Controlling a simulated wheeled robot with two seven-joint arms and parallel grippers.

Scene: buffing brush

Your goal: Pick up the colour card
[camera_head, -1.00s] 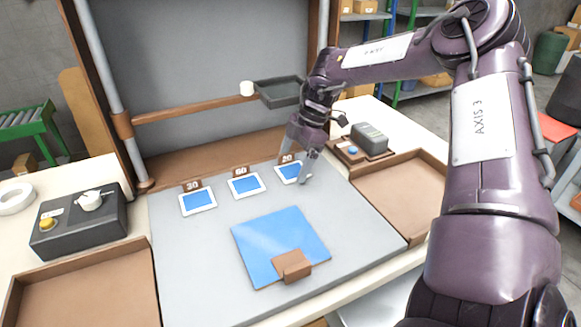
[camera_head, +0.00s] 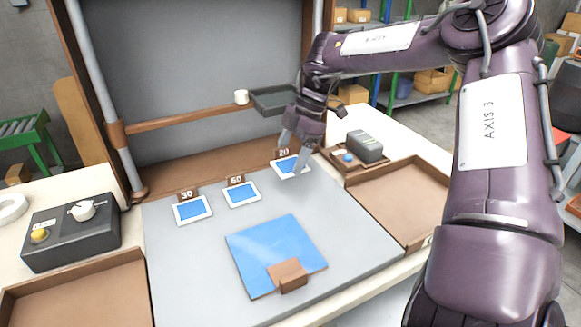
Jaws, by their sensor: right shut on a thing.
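Three white-edged blue colour cards show at the back of the grey work mat. One lies by the "30" tag (camera_head: 192,210) and one by the "60" tag (camera_head: 241,195). The third colour card (camera_head: 288,167), by the "20" tag (camera_head: 284,152), is in my right gripper (camera_head: 295,160). The gripper is shut on it, and the card looks slightly raised off the mat. The fingers hide part of its right side. My left gripper is not in view.
A large blue sheet (camera_head: 262,250) with a brown block (camera_head: 288,275) lies at the mat's middle. Empty brown trays stand at left (camera_head: 80,290) and right (camera_head: 405,200). A dark shelf tray (camera_head: 272,100) is behind the gripper. A grey device (camera_head: 364,147) stands at right.

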